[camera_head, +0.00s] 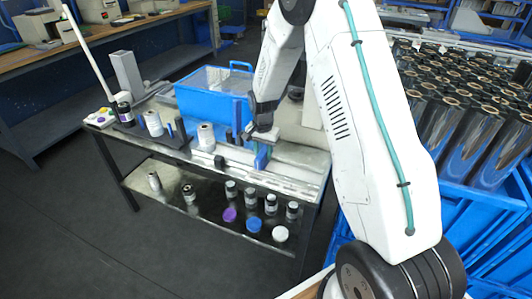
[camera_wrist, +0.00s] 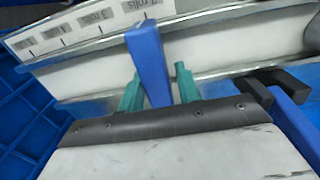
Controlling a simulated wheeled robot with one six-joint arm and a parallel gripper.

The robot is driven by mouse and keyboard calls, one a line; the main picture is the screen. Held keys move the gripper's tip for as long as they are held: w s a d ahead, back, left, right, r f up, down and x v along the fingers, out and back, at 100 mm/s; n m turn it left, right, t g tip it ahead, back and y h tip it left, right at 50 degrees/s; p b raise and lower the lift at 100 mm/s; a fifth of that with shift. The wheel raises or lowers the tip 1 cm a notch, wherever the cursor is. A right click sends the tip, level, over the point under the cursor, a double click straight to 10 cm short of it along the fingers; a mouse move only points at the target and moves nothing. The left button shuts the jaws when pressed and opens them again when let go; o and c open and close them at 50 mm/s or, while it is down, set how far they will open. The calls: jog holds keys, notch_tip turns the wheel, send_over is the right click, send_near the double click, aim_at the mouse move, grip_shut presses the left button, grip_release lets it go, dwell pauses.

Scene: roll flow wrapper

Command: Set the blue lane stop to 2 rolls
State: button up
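The blue lane stop (camera_wrist: 149,62) is an upright blue bar on the metal lane. It stands near the label strip (camera_wrist: 85,28), which reads "3 rolls" to its left and a partly hidden "2 rolls" just behind its top. My gripper (camera_wrist: 160,88) has teal fingers on either side of the stop, with a visible gap on the right; contact on the left is unclear. In the head view, my gripper (camera_head: 262,136) is over the right part of the bench, with the blue stop (camera_head: 262,158) below it.
Another blue part (camera_wrist: 296,125) with a dark bar (camera_wrist: 268,88) is close right of my gripper. A blue bin (camera_head: 215,95) stands behind the lanes. White rolls (camera_head: 206,136) stand to the left. A crate of black rolls (camera_head: 465,165) is at right.

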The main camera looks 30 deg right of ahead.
aim_at(263, 150)
jog(key=shift+o, duration=0.9)
jog(key=shift+a, duration=0.15)
jog(key=shift+d+r, duration=0.2)
jog(key=shift+r, duration=0.15)
notch_tip(263, 150, up, 7)
jog(key=shift+a+r, duration=0.1)
